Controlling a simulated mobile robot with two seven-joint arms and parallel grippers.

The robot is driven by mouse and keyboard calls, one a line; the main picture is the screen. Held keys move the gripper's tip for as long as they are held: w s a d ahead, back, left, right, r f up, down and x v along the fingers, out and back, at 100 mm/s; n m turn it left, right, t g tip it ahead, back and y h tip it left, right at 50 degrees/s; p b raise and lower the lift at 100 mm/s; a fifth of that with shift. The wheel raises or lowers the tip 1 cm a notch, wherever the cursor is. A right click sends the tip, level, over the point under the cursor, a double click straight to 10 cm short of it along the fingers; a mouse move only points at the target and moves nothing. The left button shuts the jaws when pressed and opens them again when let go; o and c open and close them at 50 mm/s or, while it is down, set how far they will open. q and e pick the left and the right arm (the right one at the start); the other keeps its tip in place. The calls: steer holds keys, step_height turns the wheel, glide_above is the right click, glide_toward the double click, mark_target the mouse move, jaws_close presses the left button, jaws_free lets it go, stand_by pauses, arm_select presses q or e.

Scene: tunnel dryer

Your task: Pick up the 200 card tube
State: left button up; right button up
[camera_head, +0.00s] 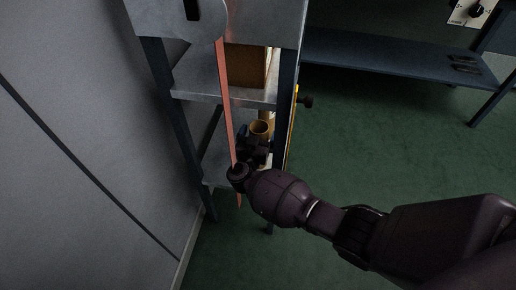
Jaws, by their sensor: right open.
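The card tube (261,127) is a tan, hollow cylinder standing upright, with its open top facing me. It is at the lower shelf level of a grey metal rack, and its lower part is hidden behind my arm and gripper. My right gripper (254,146) reaches in from the right, its dark fingers just below and beside the tube's rim. The jaws are open; I cannot tell whether they touch the tube or stand around it. My left gripper is not in view.
The metal shelf (197,82) above holds a brown box (246,65). A reddish strip (226,105) hangs in front of the rack. Dark rack posts flank the opening. A grey wall (80,150) is close on the left. Green floor (370,130) is clear to the right, below a blue bench (390,58).

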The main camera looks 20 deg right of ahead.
steer(key=shift+w+d+r, duration=0.1)
steer(key=shift+w+d, duration=0.1)
steer(key=shift+w, duration=0.1)
steer(key=c, duration=1.3)
